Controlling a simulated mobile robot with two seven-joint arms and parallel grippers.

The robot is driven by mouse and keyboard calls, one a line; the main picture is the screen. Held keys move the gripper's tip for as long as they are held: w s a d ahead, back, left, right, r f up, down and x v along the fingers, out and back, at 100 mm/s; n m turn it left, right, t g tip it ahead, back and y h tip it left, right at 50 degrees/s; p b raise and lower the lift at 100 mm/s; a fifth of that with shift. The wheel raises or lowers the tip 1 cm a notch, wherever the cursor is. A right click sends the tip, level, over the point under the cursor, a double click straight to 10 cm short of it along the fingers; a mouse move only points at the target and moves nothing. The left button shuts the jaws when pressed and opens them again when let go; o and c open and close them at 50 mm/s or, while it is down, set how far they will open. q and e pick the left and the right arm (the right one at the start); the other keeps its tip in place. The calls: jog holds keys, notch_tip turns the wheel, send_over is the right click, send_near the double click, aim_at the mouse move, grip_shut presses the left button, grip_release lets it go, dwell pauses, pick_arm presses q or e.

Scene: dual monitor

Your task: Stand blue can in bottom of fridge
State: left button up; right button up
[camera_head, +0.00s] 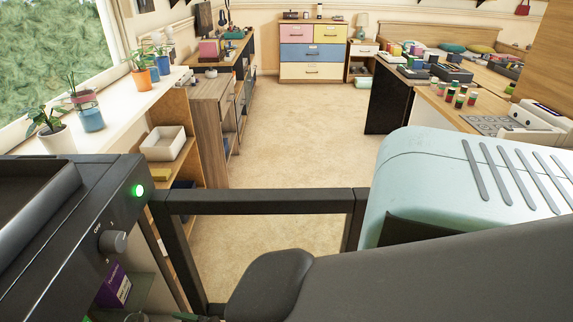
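I take the black appliance (70,225) at the left front to be the fridge. It has a lit green lamp and a grey knob. A black frame (262,201), which looks like its open door, stretches to the right. Below the knob, part of the interior shows, with a purple box (113,288) on a shelf. The bottom of the interior is cut off by the lower picture edge. I cannot make out a blue can. A dark grey rounded body, which looks like one of my arm links, fills the lower right. Neither gripper shows.
A pale mint slotted body (455,180) stands close at the right. A white sill (98,118) with potted plants runs along the left, above a wooden shelf unit. Desks line the right, with small striped cylinders (461,97). The carpet (290,130) between is clear.

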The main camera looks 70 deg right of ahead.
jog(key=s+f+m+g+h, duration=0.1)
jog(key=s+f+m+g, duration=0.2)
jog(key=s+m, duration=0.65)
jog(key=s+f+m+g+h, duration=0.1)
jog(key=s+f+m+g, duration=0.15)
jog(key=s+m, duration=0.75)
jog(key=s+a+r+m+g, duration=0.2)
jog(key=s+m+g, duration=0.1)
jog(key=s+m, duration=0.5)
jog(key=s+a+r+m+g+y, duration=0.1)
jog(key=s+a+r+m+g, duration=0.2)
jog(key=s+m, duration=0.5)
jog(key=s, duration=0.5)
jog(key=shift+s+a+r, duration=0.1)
